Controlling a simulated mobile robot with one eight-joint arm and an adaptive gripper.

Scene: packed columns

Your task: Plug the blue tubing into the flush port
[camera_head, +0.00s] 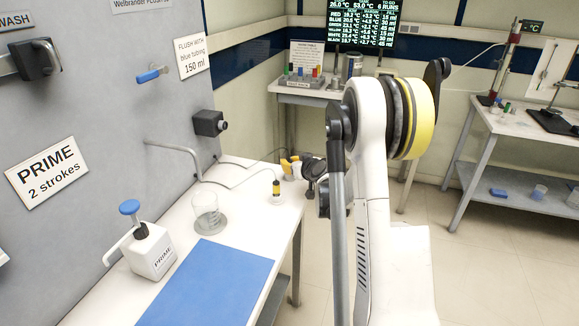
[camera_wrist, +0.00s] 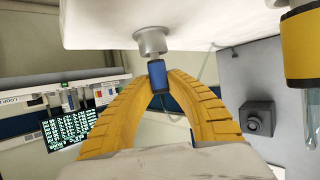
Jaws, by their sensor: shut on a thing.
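My gripper (camera_head: 290,167) is at the far end of the white bench, its yellow fingers low over the top. In the wrist view my gripper (camera_wrist: 157,80) is shut on a blue cylindrical end piece (camera_wrist: 157,75), which looks like the blue tubing's end. The piece meets a grey metal collar (camera_wrist: 151,40) against the white bench surface; its seating depth is hidden. A thin grey tube (camera_head: 235,169) runs from the wall panel toward my gripper. A dark box with a round opening (camera_head: 209,122) on the panel, possibly the flush port, also shows in the wrist view (camera_wrist: 257,117).
A bent pipe (camera_head: 178,148) and a blue-handled tap (camera_head: 150,75) project from the panel.

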